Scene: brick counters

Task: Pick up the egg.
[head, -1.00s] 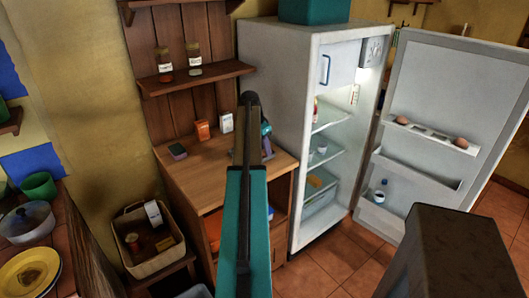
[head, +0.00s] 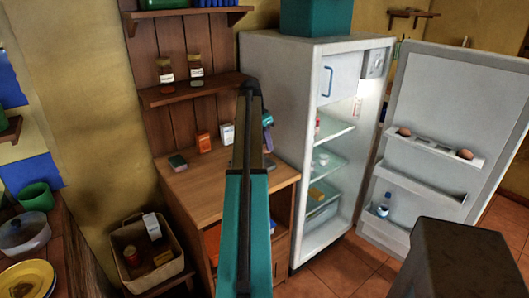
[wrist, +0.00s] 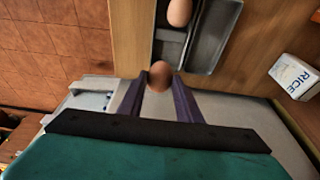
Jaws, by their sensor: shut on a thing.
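My gripper (wrist: 160,90) is shut on a brown egg (wrist: 159,71), held between the tips of its two purple fingers in the wrist view. A second, paler egg (wrist: 179,12) lies at the edge of a grey tray (wrist: 207,48) just beyond the fingertips. In the head view my gripper (head: 267,122) shows only in part behind my arm, above the wooden counter (head: 205,190), and the held egg is hidden there. Two more brown eggs sit in the rack on the open fridge door, one at the left end (head: 403,131) and one at the right (head: 465,154).
A white rice box (wrist: 296,77) stands to the right in the wrist view. The open fridge (head: 275,95) is right of the counter. A basket (head: 150,252) sits at lower left.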

